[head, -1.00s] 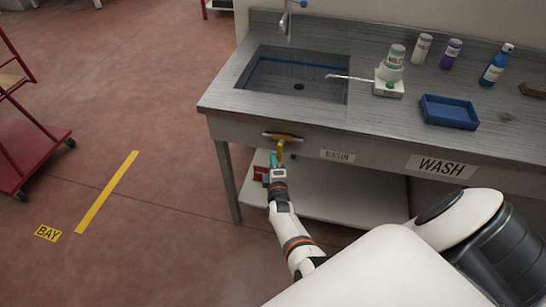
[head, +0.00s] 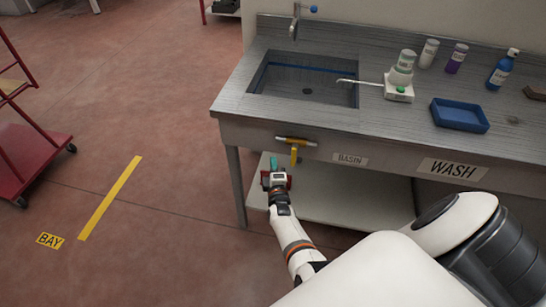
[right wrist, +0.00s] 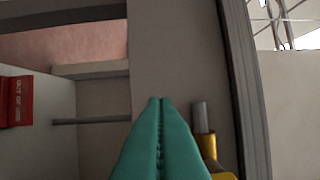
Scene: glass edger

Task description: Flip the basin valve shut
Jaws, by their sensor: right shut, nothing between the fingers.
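The basin valve (head: 296,140) is on the counter's front panel below the sink, left of the BASIN label (head: 350,159). Its body lies level and its yellow lever (head: 294,158) hangs down in the head view. My right gripper (head: 273,163) is shut and empty, just left of the lever with a small gap in the picture. In the right wrist view its teal fingertips (right wrist: 160,102) are pressed together. Part of the valve, a grey stub with yellow (right wrist: 207,145), shows just right of them, partly hidden by the fingers. My left gripper is not in view.
The sink basin (head: 270,80) is above the valve. A white dispenser-like device (head: 398,92), bottles and a blue tray (head: 460,115) stand on the counter. A lower shelf (head: 340,200) is under it. A red object (right wrist: 15,100) shows in the wrist view. Open floor lies left.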

